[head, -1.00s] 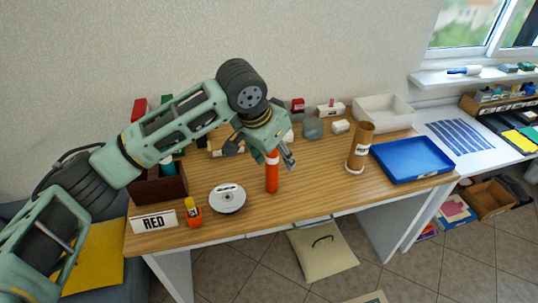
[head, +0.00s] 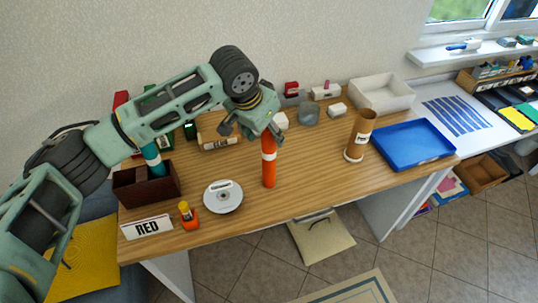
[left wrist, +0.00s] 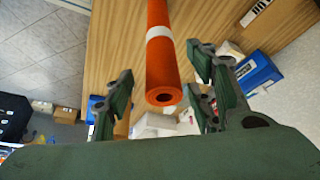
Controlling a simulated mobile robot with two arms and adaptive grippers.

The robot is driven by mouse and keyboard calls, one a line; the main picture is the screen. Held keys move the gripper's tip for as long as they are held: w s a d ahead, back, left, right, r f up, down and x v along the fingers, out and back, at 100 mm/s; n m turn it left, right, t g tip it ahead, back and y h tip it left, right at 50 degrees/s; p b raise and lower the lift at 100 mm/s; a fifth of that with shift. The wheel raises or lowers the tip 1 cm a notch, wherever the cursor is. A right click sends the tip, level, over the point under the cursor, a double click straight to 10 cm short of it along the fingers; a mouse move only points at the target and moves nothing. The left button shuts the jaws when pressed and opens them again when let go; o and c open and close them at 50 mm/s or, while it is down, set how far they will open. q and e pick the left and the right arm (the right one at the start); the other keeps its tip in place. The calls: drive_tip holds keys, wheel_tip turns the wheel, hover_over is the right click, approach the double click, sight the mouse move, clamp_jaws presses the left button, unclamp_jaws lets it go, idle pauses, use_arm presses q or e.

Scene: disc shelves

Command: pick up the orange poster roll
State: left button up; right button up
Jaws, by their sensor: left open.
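The orange poster roll (head: 269,168) stands upright on the wooden desk, with a white band around it. My left gripper (head: 262,128) is over its upper end in the head view and hides the top. In the left wrist view the orange poster roll (left wrist: 162,55) shows its hollow end between the spread fingers of my left gripper (left wrist: 160,105). The fingers are open, with a gap visible on each side of the roll. My right gripper is not in view.
A white disc (head: 223,197), an orange glue bottle (head: 188,216) and a RED sign (head: 147,227) lie left of the roll. A brown cardboard tube (head: 359,136) and a blue tray (head: 413,146) are to the right. The desk (head: 310,180) between roll and tube is clear.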

sight(269, 158)
use_arm(q)
drive_tip(key=x, duration=0.3)
drive_tip(key=shift+w+f, duration=0.2)
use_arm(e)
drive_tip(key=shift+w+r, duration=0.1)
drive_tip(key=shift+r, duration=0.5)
use_arm(q)
drive_tip(key=shift+s, duration=0.1)
drive_tip(key=shift+c, duration=0.4)
drive_tip(key=shift+r, duration=0.1)
drive_tip(key=c, duration=1.2)
